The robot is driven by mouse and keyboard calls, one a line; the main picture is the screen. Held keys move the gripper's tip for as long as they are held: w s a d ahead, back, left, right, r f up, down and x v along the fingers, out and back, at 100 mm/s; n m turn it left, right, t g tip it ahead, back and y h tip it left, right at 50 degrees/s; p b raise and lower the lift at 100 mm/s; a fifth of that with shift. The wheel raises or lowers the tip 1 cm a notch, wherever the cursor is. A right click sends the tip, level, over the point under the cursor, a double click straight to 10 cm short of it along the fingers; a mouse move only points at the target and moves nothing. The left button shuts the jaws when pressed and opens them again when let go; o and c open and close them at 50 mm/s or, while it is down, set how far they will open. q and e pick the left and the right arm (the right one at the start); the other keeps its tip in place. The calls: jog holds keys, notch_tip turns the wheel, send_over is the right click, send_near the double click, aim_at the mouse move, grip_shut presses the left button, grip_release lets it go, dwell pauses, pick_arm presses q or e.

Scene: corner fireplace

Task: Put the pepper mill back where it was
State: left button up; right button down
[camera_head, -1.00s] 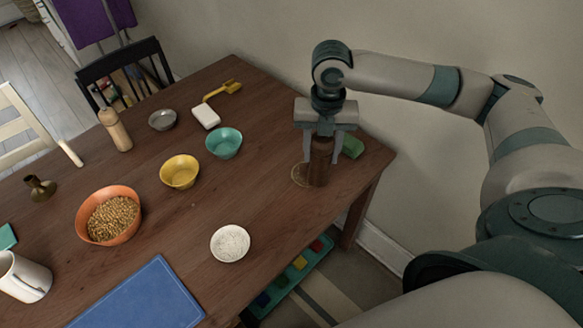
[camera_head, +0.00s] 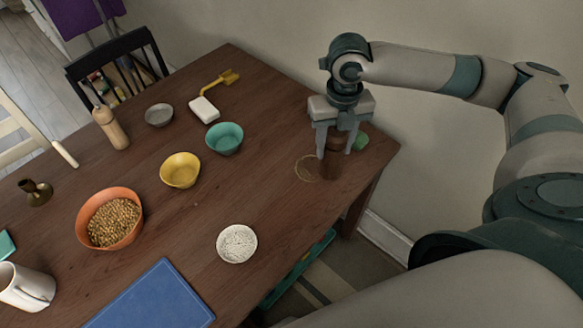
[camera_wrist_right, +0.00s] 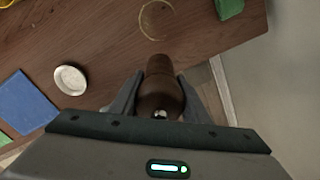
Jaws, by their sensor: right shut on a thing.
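The dark brown wooden pepper mill (camera_head: 337,143) is in my right gripper (camera_head: 335,152), near the table's right corner. The gripper's two fingers are shut on either side of it. In the right wrist view the mill (camera_wrist_right: 160,88) sits between the fingers, its metal-tipped top towards the camera. A dark patch like a shadow lies on the wood below it, and the mill looks lifted off the table. A pale ring mark (camera_head: 310,168) on the table lies to its left in the head view. The ring mark (camera_wrist_right: 160,20) is bare and beyond the mill in the wrist view. My left gripper is not in view.
A green item (camera_head: 361,142) lies just behind the gripper at the table edge. A white speckled dish (camera_head: 237,244), teal bowl (camera_head: 224,138), yellow bowl (camera_head: 180,170) and blue board (camera_head: 152,298) stand to the left.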

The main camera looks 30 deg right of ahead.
jog(key=w+a+f+p, duration=0.3)
jog(key=w+a+f, duration=0.3)
jog(key=w+a, duration=0.1)
jog(key=shift+w+a, duration=0.25)
jog(key=shift+f, duration=0.2)
notch_tip(320, 180, down, 4)
jog(key=shift+r+p, duration=0.1)
jog(key=shift+p, duration=0.65)
jog(key=c, duration=1)
grip_release()
